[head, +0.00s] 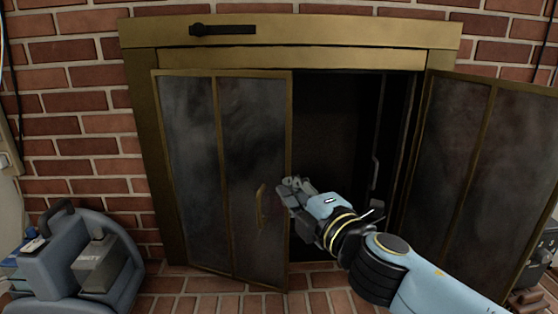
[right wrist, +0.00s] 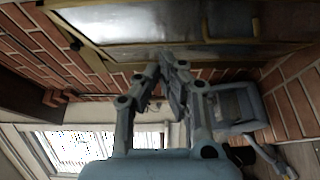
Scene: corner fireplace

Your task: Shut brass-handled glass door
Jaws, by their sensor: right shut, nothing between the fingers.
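The glass door with the brass handle is the left door (head: 190,150) of the fireplace, smoky glass in a brass frame. It stands somewhat ajar, its free edge out from the opening. Its brass handle (head: 262,208) is near that free edge. My right gripper (head: 290,187) is shut and empty at the door's free edge, just right of the handle; I cannot tell whether it touches. In the right wrist view, my gripper's fingers (right wrist: 170,68) are together below a glass door panel (right wrist: 150,28). My left gripper is not in view.
The right glass door (head: 470,170) is swung wide open. A dark opening (head: 325,120) lies between the doors, with a dark handle (head: 374,172) inside at its right. A blue-grey machine (head: 75,262) stands on the floor at left. Brick wall (head: 75,128) surrounds the brass frame.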

